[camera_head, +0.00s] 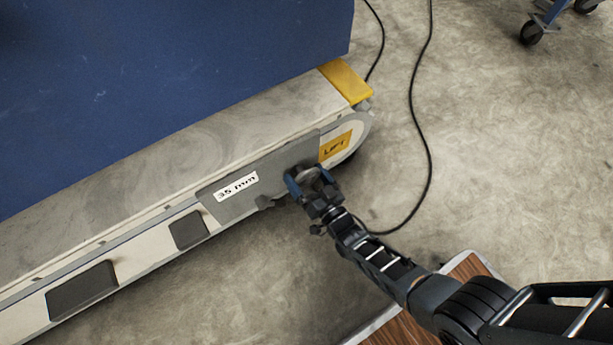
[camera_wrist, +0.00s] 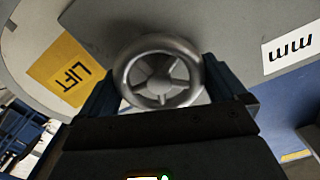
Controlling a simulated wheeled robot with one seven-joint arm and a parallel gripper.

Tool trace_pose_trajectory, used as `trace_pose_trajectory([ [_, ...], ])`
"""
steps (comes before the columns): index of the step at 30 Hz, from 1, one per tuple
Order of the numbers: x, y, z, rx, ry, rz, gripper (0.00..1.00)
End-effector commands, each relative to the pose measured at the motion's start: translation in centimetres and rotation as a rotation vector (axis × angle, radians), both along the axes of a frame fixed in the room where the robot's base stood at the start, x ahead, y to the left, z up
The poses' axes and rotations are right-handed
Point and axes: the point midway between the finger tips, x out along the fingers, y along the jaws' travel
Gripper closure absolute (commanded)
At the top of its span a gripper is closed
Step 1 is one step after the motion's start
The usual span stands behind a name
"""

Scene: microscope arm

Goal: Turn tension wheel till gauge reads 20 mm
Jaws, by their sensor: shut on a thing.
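The tension wheel (camera_wrist: 160,72) is a silver spoked handwheel on a grey side panel. In the wrist view my gripper (camera_wrist: 165,90) has its two blue fingers on either side of the wheel's rim, shut on it. In the head view my gripper (camera_head: 313,181) reaches the panel from the lower right and covers most of the wheel. The gauge label (camera_head: 236,186), left of the wheel on the same panel, reads 35 mm. In the wrist view only the "mm" part of the gauge (camera_wrist: 290,50) shows, upside down.
A yellow LIFT label (camera_head: 336,146) sits right of the wheel. The blue belt or cover (camera_head: 170,80) fills the upper left. Dark blocks (camera_head: 82,290) line the machine's side. A black cable (camera_head: 424,130) lies on the open concrete floor. A wood-topped surface (camera_head: 465,270) is near my arm.

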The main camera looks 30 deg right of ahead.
Motion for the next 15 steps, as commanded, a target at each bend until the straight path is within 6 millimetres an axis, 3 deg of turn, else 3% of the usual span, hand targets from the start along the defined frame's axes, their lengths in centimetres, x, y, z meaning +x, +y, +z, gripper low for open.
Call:
trace_pose_trajectory([
  [15, -0.1, -0.17, -0.18, 0.488, 0.001, 0.0, 0.32],
])
